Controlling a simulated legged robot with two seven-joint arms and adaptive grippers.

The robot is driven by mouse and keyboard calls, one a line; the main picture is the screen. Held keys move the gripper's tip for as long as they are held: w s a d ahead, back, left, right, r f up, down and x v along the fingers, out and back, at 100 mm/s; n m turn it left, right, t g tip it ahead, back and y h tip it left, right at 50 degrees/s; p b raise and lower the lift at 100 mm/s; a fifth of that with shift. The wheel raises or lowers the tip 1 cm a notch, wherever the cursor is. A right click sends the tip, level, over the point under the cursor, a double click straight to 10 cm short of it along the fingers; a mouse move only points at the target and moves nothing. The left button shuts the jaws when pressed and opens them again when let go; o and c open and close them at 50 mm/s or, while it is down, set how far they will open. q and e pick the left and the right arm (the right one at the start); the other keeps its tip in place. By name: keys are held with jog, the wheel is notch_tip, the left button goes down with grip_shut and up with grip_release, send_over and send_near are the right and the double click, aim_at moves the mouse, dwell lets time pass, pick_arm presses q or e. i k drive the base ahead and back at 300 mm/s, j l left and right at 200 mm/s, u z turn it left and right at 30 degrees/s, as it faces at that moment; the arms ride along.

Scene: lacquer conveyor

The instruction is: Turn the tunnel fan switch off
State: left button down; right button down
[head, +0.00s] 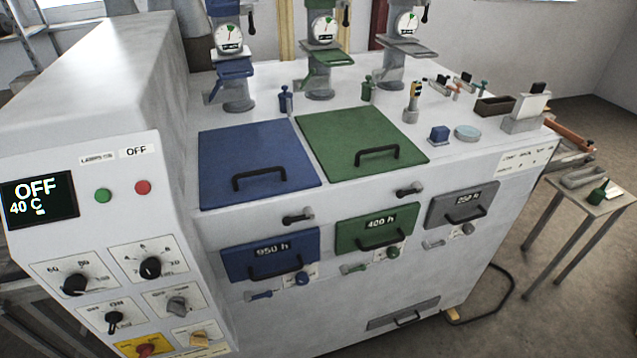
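The control panel is on the front of the white tunnel housing (90,75) at the left. Its lower part carries a black switch (113,319) with an "ON" mark above it and a grey switch (177,306) to its right. The small labels are too blurred to tell which one is the tunnel fan switch. Above them are two black dial knobs, the left dial (75,284) and the right dial (150,267). A display (39,200) reads "OFF" and "40 C". Neither of my grippers is in view.
A green button (103,195) and a red button (143,187) sit above the dials. A red knob on a yellow plate (143,349) is at the bottom. To the right, a white bench has a blue lid (255,150) and a green lid (350,130). A small table (590,215) stands far right.

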aim_at(113, 317)
jog(key=u, duration=1.7)
jog(key=k, duration=0.4)
